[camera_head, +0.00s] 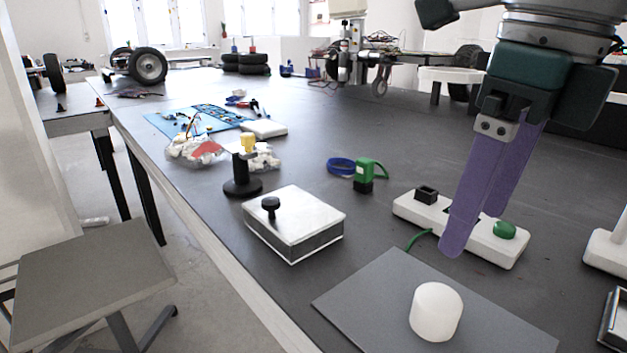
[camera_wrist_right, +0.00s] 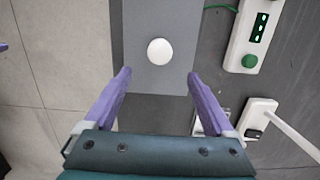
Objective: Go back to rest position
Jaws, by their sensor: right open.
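My right gripper (camera_head: 472,230) reaches in from the upper right of the head view. Its two purple fingers point down and hang in front of the white strip. In the right wrist view, the fingers of my right gripper (camera_wrist_right: 158,76) are spread wide with nothing between them. A white cylinder (camera_head: 436,312) stands upright on a grey mat (camera_head: 365,285), apart from the fingers. In the right wrist view the white cylinder (camera_wrist_right: 160,51) lies beyond the fingertips. A small purple tip, seemingly my left gripper (camera_wrist_right: 3,47), shows at the left edge there; the rest is hidden.
A white strip (camera_head: 409,207) with a black socket and a green button (camera_head: 504,230) lies behind the mat. A silver box (camera_head: 295,222), a black stand (camera_head: 242,180) and a green plug (camera_head: 368,173) are to the left. A stool (camera_head: 85,285) stands beside the table.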

